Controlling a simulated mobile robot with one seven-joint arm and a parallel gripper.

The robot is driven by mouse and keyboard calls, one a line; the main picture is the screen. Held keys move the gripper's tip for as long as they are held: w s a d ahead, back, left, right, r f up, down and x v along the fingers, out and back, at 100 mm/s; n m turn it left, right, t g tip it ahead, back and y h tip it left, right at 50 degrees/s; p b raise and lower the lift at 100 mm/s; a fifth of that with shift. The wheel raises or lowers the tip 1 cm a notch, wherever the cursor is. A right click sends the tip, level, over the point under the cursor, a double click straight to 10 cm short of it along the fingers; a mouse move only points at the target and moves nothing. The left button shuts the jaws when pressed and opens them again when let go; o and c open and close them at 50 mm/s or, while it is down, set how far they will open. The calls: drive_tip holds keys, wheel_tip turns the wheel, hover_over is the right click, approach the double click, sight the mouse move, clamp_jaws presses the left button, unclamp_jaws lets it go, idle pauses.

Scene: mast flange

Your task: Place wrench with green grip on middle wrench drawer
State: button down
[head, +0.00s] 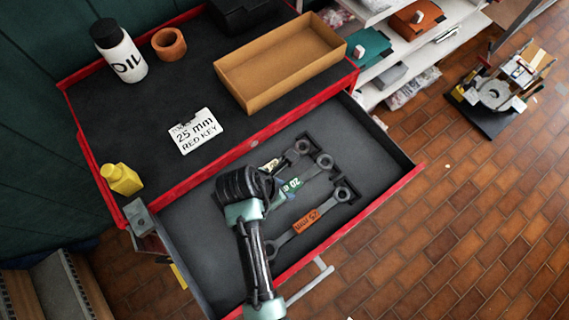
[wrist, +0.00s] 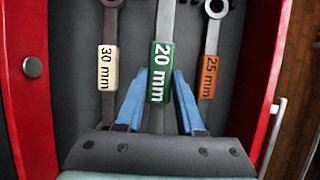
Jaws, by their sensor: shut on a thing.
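The wrench with the green grip (head: 291,186), marked 20 mm, is the middle of three wrenches over the open drawer (head: 232,278). Its green grip fills the space between my blue fingers in the wrist view (wrist: 160,72). My gripper (head: 278,190) is shut on it. The grip looks larger than its neighbours in the wrist view; I cannot tell how far it is above the drawer floor. A cream-grip 30 mm wrench (wrist: 107,68) is to its left and an orange-grip 25 mm wrench (wrist: 208,77) to its right. My arm hides its lower end in the head view.
The red-rimmed cabinet top (head: 128,110) holds an open cardboard box (head: 240,90), an oil bottle (head: 125,62), a clay-coloured cup (head: 169,44) and a card reading 25 mm RED KEY (head: 194,130). A yellow bottle (head: 121,179) stands at its left edge. The drawer's right part is bare.

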drive_tip(key=shift+f, duration=2.75)
drive_tip(key=shift+f, duration=0.1)
drive_tip(key=c, duration=0.5)
unclamp_jaws()
